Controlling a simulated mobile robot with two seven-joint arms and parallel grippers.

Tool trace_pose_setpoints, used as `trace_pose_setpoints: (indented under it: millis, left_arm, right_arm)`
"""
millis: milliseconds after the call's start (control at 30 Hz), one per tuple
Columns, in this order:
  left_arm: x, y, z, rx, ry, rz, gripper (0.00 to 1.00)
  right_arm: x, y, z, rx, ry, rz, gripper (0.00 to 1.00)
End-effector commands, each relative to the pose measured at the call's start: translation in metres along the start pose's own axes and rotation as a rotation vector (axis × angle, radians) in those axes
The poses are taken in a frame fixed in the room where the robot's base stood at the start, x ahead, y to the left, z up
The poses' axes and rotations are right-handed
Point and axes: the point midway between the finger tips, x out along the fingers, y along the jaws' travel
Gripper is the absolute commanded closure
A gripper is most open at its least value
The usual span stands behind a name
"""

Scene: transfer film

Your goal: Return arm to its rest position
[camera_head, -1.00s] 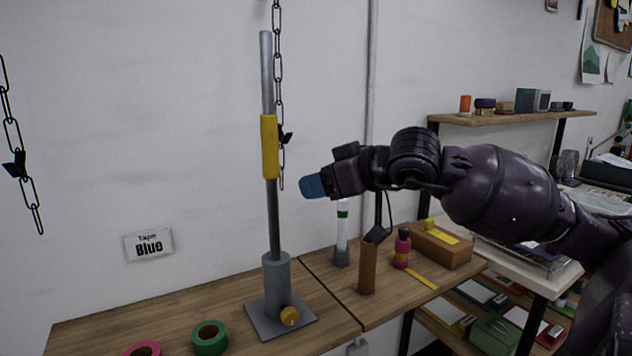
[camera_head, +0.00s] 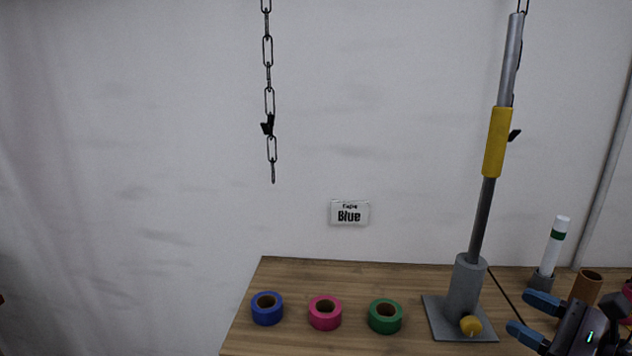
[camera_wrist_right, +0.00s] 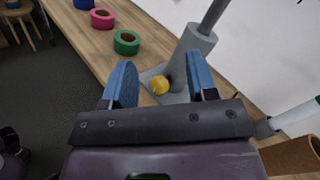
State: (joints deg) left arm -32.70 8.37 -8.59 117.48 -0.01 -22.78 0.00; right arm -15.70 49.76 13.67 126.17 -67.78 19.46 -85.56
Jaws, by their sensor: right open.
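My right gripper (camera_head: 530,321) is at the lower right of the head view, its two blue fingers apart with nothing between them. In the right wrist view the same open fingers (camera_wrist_right: 162,85) point toward the foot of a grey metal stand. The stand (camera_head: 465,287) is upright on the table, with a yellow sleeve (camera_head: 497,142) on its pole and a yellow knob (camera_head: 470,325) at its base. The gripper is in front of the stand and to its right in the head view. Most of the right arm is out of the picture. My left gripper does not show.
Blue (camera_head: 267,308), pink (camera_head: 325,312) and green (camera_head: 385,316) tape rolls stand in a row on the wooden table (camera_head: 300,272). A chain (camera_head: 268,90) hangs above. A white tube (camera_head: 555,245) and brown cup (camera_head: 587,286) are at right.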

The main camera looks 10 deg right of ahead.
Motion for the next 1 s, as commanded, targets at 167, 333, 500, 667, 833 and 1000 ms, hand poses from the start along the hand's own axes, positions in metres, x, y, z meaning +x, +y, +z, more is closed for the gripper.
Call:
trace_pose_setpoints:
  millis: [167, 333, 500, 667, 833, 1000]
  left_arm:
    - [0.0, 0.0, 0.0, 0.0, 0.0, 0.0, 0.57]
    - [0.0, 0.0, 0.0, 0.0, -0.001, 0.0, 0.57]
    - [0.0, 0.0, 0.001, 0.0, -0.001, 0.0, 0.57]
    - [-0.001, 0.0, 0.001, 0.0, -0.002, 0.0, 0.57]
    - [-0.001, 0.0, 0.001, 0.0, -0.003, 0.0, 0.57]
    - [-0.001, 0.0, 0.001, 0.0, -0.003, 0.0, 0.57]
  right_arm:
    - [-0.019, 0.033, -0.054, 0.808, -0.056, -0.216, 0.47]
    - [-0.039, 0.079, -0.11, 1.567, -0.139, -0.453, 0.47]
    - [-0.058, 0.149, -0.162, 2.3, -0.269, -0.736, 0.47]
    - [-0.068, 0.229, -0.193, 2.886, -0.431, -1.031, 0.47]
    - [-0.069, 0.286, -0.201, -2.533, 0.45, 0.989, 0.47]
    - [-0.069, 0.305, -0.202, -2.388, 0.449, 0.965, 0.47]
